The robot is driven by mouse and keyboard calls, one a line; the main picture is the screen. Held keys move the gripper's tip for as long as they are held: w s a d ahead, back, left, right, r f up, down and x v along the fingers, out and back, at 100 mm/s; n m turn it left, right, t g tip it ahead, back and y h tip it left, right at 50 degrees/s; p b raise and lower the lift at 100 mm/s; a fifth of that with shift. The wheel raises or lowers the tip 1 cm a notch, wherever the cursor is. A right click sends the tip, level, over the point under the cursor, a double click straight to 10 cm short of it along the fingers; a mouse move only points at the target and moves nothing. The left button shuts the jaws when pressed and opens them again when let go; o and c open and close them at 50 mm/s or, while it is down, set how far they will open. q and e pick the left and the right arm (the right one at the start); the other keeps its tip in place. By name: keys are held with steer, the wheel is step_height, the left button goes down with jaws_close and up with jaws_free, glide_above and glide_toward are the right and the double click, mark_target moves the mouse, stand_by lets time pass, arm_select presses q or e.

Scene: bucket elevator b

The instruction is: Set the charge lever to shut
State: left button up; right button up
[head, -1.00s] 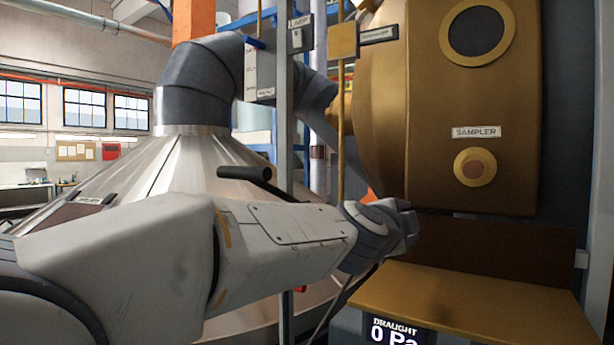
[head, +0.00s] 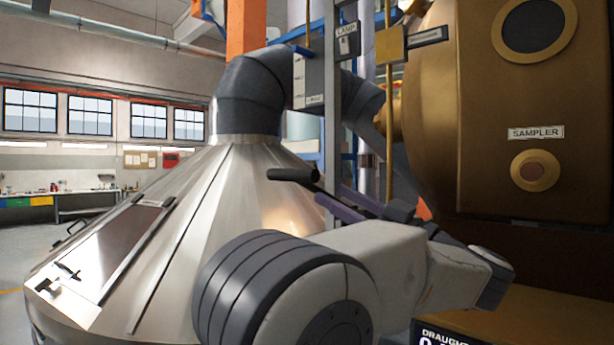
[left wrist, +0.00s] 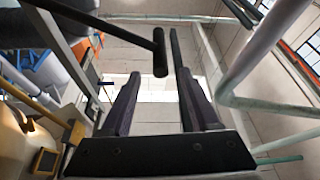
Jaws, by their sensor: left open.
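A lever with a black cylindrical grip (head: 292,174) stands out in front of the steel cone in the head view; I take it as the charge lever, though no label on it is readable. Its dark rod runs down to the right behind my gripper. My left gripper (head: 328,197) is open, its two dark fingers pointing up and left, just below and right of the grip. In the left wrist view the black grip (left wrist: 160,54) shows just ahead of my left gripper (left wrist: 158,73), in line with the gap between the fingertips. Contact cannot be told. My right gripper is out of view.
The steel cone (head: 190,220) with a hatch fills the left. The brass sampler housing (head: 480,120) stands close on the right. A grey upright post (head: 332,110) and thin brass rod (head: 390,140) rise behind the gripper. Open floor lies far left.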

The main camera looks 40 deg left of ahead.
mark_target(300, 178)
arm_select(q)
steer(key=p+x, duration=0.4)
steer(key=x, duration=0.4)
steer(key=shift+a+r, duration=0.3)
steer(key=shift+a, duration=0.45)
steer(key=c, duration=1)
steer(key=shift+f, duration=0.1)
